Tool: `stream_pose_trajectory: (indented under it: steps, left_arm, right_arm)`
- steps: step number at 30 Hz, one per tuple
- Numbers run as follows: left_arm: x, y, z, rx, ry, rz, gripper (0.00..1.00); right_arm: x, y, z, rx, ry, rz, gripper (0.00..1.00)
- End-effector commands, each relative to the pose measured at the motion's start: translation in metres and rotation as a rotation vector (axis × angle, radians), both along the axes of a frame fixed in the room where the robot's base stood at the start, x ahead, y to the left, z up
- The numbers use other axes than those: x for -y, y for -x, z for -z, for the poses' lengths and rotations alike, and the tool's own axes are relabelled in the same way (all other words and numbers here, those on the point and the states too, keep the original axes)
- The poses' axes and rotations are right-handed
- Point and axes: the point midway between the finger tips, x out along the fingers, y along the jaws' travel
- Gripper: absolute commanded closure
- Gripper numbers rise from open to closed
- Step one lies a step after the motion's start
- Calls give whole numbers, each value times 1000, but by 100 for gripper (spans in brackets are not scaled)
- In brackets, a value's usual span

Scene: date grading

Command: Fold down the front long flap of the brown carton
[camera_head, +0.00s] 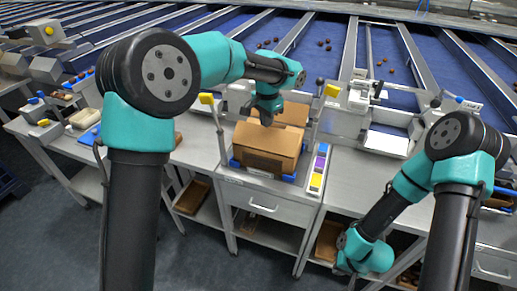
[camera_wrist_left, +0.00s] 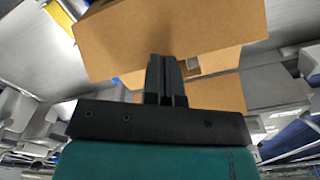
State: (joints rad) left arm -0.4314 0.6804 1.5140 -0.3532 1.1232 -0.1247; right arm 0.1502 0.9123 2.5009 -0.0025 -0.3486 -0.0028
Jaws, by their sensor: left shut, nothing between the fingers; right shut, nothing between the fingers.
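The brown carton (camera_head: 285,165) stands on the bench in the middle of the head view, with a dark patch on its shaded front. A lighter tan panel (camera_head: 270,138) spans its front upper part; I cannot tell whether it lies fully flat. Another brown panel (camera_head: 292,111) rises behind it. My left gripper (camera_head: 267,121) is shut and empty, its tips at the carton's top near the tan panel's far edge; contact is unclear. In the left wrist view its shut fingers (camera_wrist_left: 166,75) overlap broad tan cardboard (camera_wrist_left: 170,30). My right gripper's fingers do not show.
A blue holder (camera_head: 234,163) shows at the carton's base. A strip of coloured blocks (camera_head: 318,168) lies just right of it. Yellow-topped posts (camera_head: 207,98) flank the carton. The bench top (camera_head: 345,170) further right is mostly clear. Sorting lanes run behind.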

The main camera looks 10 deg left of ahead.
Motion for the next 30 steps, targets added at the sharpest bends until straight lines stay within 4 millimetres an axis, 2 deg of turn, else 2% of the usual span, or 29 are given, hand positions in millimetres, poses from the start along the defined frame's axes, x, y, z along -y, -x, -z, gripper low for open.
stream_pose_trajectory:
  steps: [30]
  left_arm:
    - [1, 0, -91, 0, 0, 1, 100]
  right_arm:
    - [0, 0, 0, 0, 0, 0, 100]
